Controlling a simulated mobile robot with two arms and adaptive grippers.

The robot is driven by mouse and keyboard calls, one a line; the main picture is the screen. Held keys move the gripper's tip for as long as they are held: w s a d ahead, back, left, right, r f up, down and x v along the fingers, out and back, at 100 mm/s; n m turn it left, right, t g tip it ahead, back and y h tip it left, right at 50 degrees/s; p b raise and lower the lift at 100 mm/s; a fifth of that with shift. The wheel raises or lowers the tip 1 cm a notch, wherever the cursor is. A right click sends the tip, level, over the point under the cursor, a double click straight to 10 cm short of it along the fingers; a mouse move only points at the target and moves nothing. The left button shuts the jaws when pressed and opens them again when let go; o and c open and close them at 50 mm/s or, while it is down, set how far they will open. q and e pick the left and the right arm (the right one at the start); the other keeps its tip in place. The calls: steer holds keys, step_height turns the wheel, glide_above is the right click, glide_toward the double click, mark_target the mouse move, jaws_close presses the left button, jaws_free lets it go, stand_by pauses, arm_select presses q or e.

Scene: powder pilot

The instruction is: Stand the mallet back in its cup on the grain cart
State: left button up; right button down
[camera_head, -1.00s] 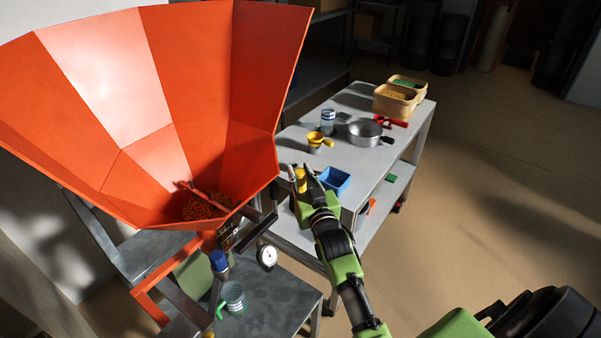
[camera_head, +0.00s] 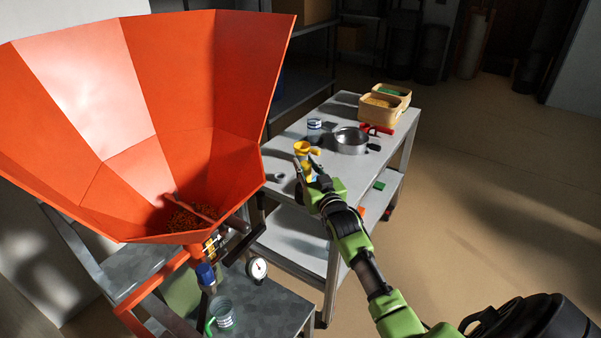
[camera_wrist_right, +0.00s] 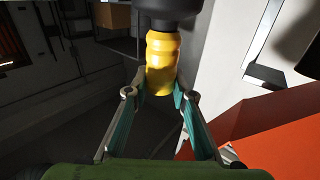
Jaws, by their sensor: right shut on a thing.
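In the right wrist view the mallet has a yellow ribbed handle (camera_wrist_right: 162,62) and a dark head (camera_wrist_right: 168,10) at the top edge. My right gripper (camera_wrist_right: 160,85) is shut on the yellow handle. In the head view my right gripper (camera_head: 309,172) is over the near end of the grey cart (camera_head: 334,112), and the mallet there is mostly hidden or merges with other yellow. A yellow cup with a side handle (camera_head: 302,147) is just beyond the gripper. A blue and white cup (camera_head: 314,124) stands farther back. I cannot tell which cup is the mallet's. My left gripper is not in view.
A steel pan (camera_head: 351,141) and two tan bins (camera_head: 380,108) stand on the cart. A large orange hopper (camera_head: 180,130) fills the left, with a gauge (camera_head: 257,268) below it. The brown floor (camera_head: 460,190) to the right is open.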

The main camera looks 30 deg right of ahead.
steer(key=w+d+f+b, duration=0.4)
steer(key=d+b, duration=0.4)
steer(key=d, duration=0.1)
steer(key=shift+w+d, duration=0.15)
steer(key=shift+d, duration=0.25)
stand_by(0.7)
steer(key=shift+f+b, duration=0.5)
steer(key=shift+f, duration=0.15)
stand_by(0.4)
steer(key=c, duration=1.6)
jaws_free()
steer(key=shift+c, duration=0.2)
steer(key=shift+o, duration=1.1)
steer(key=shift+f, duration=0.2)
steer(key=o, duration=0.3)
